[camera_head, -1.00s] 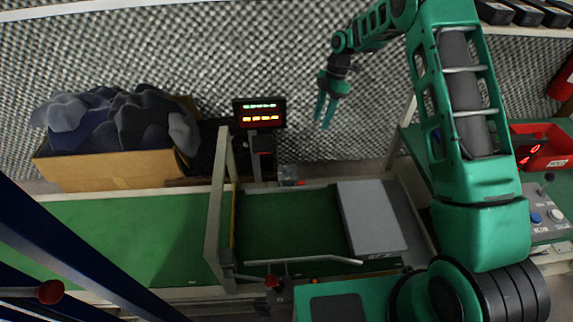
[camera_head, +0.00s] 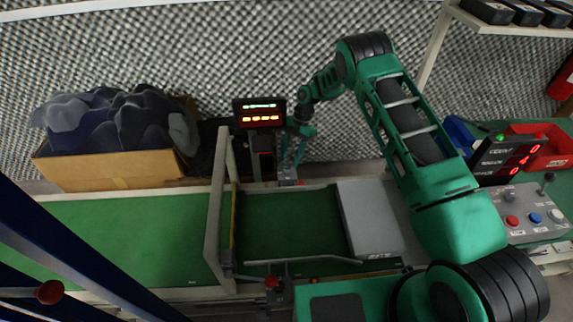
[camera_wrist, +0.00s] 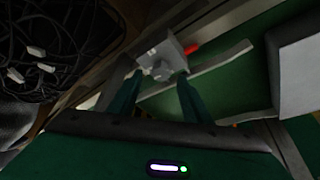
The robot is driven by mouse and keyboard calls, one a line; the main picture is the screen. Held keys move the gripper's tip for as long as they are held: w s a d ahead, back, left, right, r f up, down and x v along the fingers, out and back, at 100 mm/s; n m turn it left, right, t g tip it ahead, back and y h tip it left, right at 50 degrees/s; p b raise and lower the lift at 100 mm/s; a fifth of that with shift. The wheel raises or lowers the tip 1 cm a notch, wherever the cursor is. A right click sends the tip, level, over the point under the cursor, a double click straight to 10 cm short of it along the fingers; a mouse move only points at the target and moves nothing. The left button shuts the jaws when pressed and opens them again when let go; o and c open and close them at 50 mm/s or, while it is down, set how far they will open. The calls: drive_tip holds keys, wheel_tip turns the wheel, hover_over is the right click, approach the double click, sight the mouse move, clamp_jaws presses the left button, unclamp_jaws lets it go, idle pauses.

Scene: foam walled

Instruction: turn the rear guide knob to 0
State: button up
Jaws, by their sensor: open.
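The rear guide knob is a small grey block (camera_head: 287,174) with a red part beside it, at the rear edge of the green conveyor belt (camera_head: 285,220). In the wrist view the grey block (camera_wrist: 160,57) lies just beyond the fingertips, with the red part to its right. My gripper (camera_head: 291,163) is open and points down over the block; its green fingers also show in the wrist view (camera_wrist: 156,88), apart. The block appears between or just past the tips; I cannot tell whether they touch it. The number setting on the knob is not readable.
A display with lit digits (camera_head: 259,113) stands just left of my gripper. A pale gate frame (camera_head: 217,205) crosses the belt. A grey box (camera_head: 368,218) lies on the belt. A cardboard box of dark cloth (camera_head: 110,168) is at left, a button panel (camera_head: 530,216) at right.

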sight(287, 166)
drive_tip(key=shift+x, duration=1.85)
drive_tip(key=shift+c, duration=0.5)
drive_tip(key=c, duration=0.9)
drive_tip(key=shift+a, duration=0.35)
drive_tip(key=shift+d, duration=0.25)
